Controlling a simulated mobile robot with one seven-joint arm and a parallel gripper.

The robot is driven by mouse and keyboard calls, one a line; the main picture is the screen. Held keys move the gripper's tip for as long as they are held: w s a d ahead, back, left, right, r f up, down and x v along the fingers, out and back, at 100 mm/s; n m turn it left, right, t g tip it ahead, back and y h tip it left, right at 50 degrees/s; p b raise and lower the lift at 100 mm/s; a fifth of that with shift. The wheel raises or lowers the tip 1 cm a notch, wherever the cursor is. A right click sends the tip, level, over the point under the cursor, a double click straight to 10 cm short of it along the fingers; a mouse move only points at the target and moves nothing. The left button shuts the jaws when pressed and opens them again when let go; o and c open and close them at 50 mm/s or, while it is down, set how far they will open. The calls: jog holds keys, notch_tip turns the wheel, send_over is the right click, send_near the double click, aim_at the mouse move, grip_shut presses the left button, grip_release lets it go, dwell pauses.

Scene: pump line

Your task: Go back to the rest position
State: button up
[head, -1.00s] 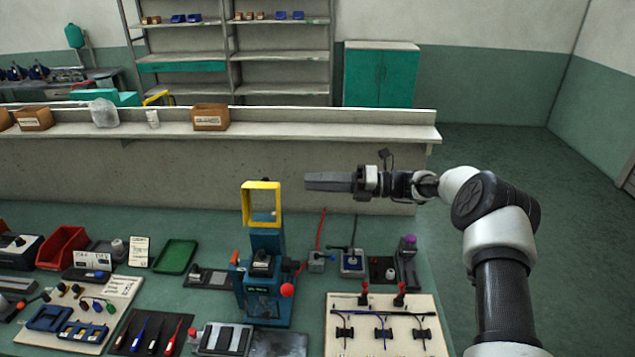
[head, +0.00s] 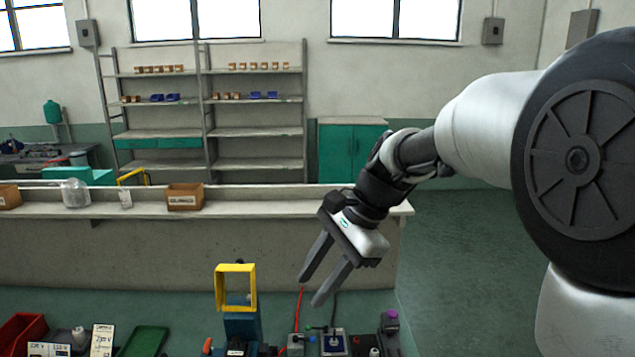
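My gripper (head: 323,277) is at the right of centre in the head view, raised above the bench and in front of the low wall. Its two dark fingers point down and to the left, with a visible gap between them. Nothing is between the fingers. My arm comes in from the right edge and fills much of that side. The blue press with a yellow frame (head: 235,311) stands below and to the left of the gripper, apart from it.
A green tray (head: 145,341) and a red bin (head: 22,334) are at the lower left. A cardboard box (head: 184,197) sits on the wall ledge.

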jog(key=s+d+n+t+h, duration=0.2)
jog(key=s+d+n, duration=0.3)
jog(key=s, duration=0.3)
jog(key=s+d+r+n+t+h, duration=0.1)
jog(key=s+d+n+t+h, duration=0.2)
jog(key=s+d+n, duration=0.2)
jog(key=s+d, duration=0.3)
jog(key=s, duration=0.1)
jog(key=shift+s+d+r+n, duration=0.25)
jog(key=shift+d+r+n, duration=0.05)
jog(key=shift+n, duration=0.1)
jog(key=shift+s+d+f+n+h, duration=0.2)
jog(key=shift+s+d+n+h, duration=0.1)
jog(key=shift+s+n, duration=0.1)
jog(key=shift+c, duration=0.5)
